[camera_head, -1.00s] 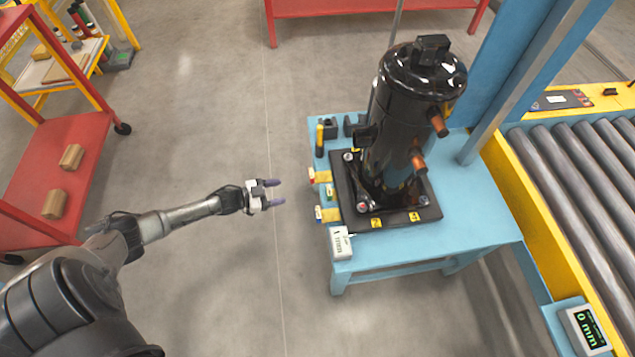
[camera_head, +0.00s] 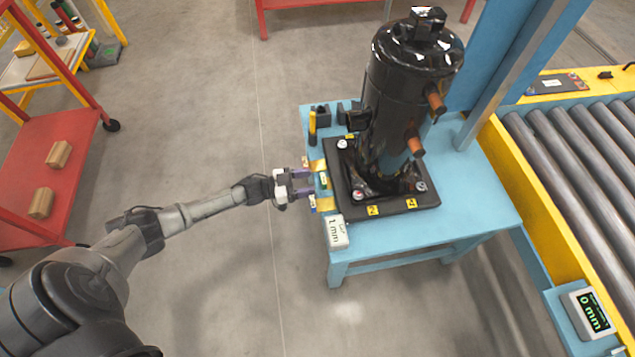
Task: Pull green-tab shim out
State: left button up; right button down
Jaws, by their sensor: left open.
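The black compressor (camera_head: 405,110) stands upright on a dark base plate (camera_head: 390,213) on the blue table (camera_head: 450,222). Thin shims stick out from the plate's left edge. The green-tab shim (camera_head: 323,181) is the middle one. A red-tab shim (camera_head: 317,165) sticks out behind it and a blue-tab shim (camera_head: 325,204) in front. My left gripper (camera_head: 309,183) is open at the table's left edge, with its purple fingertips pointing at the green tab. From this angle I cannot tell whether they touch it. My right gripper is out of view.
A white box reading 1 mm (camera_head: 337,232) sits at the table's front left corner. A yellow-and-black tool (camera_head: 312,126) stands behind the shims. A blue post (camera_head: 510,75) and a roller conveyor (camera_head: 570,150) are at right. The floor left of the table is clear.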

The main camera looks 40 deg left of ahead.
aim_at(321, 180)
pick_arm(q)
jog(key=shift+b+x, duration=0.5)
jog(key=shift+x, duration=1.35)
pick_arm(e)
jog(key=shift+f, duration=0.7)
